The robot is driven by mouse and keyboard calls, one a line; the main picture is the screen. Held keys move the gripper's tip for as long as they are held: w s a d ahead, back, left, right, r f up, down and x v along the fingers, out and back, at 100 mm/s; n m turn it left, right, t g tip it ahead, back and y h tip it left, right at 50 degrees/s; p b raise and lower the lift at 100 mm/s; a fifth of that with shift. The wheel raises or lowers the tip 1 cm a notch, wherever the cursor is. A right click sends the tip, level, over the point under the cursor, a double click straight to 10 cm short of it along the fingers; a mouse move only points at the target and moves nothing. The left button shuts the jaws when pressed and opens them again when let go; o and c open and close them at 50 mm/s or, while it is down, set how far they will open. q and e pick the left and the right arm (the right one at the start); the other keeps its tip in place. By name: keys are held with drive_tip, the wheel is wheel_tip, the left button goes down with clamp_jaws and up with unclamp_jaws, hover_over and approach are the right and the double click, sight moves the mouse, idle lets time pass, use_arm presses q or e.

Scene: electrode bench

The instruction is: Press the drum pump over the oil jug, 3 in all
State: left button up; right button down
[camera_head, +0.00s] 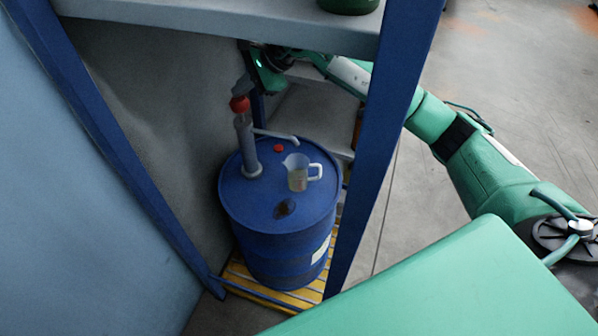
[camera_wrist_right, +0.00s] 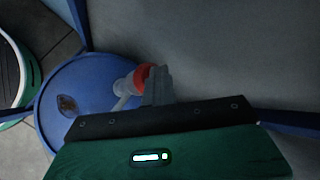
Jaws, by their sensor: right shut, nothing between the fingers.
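The blue drum (camera_head: 285,222) stands upright in a bay of the blue-framed rack. The grey drum pump (camera_head: 245,146) rises from its top, with a red head (camera_head: 240,104) and a spout (camera_head: 276,136) reaching right, over the jug side. The clear oil jug (camera_head: 298,173), with a white handle and some yellowish liquid, stands on the drum top. My right gripper (camera_head: 242,88) is shut and empty, fingers right at the pump's red head; contact is unclear. In the right wrist view the fingers (camera_wrist_right: 158,84) overlap the red head (camera_wrist_right: 141,77). The jug is not visible there. My left gripper is not in view.
The drum stands on a yellow slatted pallet (camera_head: 270,290). A grey shelf (camera_head: 220,28) lies above my right forearm, and a blue post (camera_head: 385,140) stands right of the drum. A grey panel closes the left side. Open floor lies to the right.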

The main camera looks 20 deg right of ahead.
drive_tip(key=shift+d, duration=0.1)
drive_tip(key=shift+r+p, duration=1.45)
drive_tip(key=shift+r, duration=1.55)
